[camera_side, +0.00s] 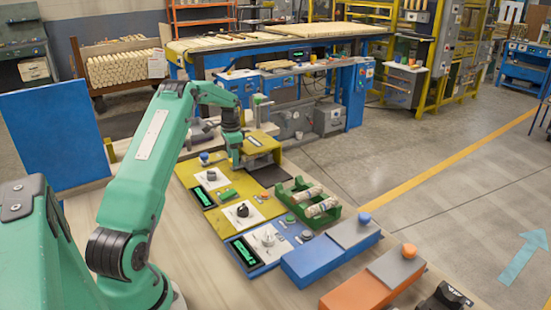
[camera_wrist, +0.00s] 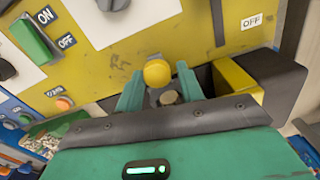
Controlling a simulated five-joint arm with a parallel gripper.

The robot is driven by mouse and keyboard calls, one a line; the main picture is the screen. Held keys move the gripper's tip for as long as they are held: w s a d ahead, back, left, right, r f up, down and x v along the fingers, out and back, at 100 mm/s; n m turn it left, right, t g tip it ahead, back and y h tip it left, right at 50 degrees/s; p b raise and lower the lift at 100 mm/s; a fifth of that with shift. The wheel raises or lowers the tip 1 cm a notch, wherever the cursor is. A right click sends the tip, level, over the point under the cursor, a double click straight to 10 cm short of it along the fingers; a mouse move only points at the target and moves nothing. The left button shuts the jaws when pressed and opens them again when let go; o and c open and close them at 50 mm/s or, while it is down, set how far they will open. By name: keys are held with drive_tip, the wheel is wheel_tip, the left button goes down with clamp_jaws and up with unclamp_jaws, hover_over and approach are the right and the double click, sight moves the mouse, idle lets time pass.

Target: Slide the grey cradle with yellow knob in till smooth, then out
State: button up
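The yellow knob (camera_wrist: 157,72) shows in the wrist view, in front of the yellow panel (camera_wrist: 110,65). My gripper (camera_wrist: 159,76) has its two green fingers on either side of the knob, with a small gap at each side. The fingers are apart and hold nothing that I can see. A brown round end (camera_wrist: 168,97), perhaps of a workpiece, shows just below the knob. The grey cradle is mostly hidden behind my gripper, and its position cannot be told. In the side view my gripper (camera_side: 235,158) is low at the yellow machine (camera_side: 262,142), and the knob is hidden.
A yellow block with a dark end (camera_wrist: 240,80) stands close right of my fingers. In the side view, a green tray (camera_side: 283,204) holds wooden pieces. A blue box (camera_side: 310,262) and an orange box (camera_side: 355,294) stand nearer. Control panels with dials (camera_side: 242,210) lie between.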

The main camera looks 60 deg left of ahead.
drive_tip(key=o, duration=0.3)
drive_tip(key=shift+a, duration=0.2)
drive_tip(key=shift+d, duration=0.1)
drive_tip(key=shift+r, duration=3.95)
drive_tip(key=shift+d, duration=0.1)
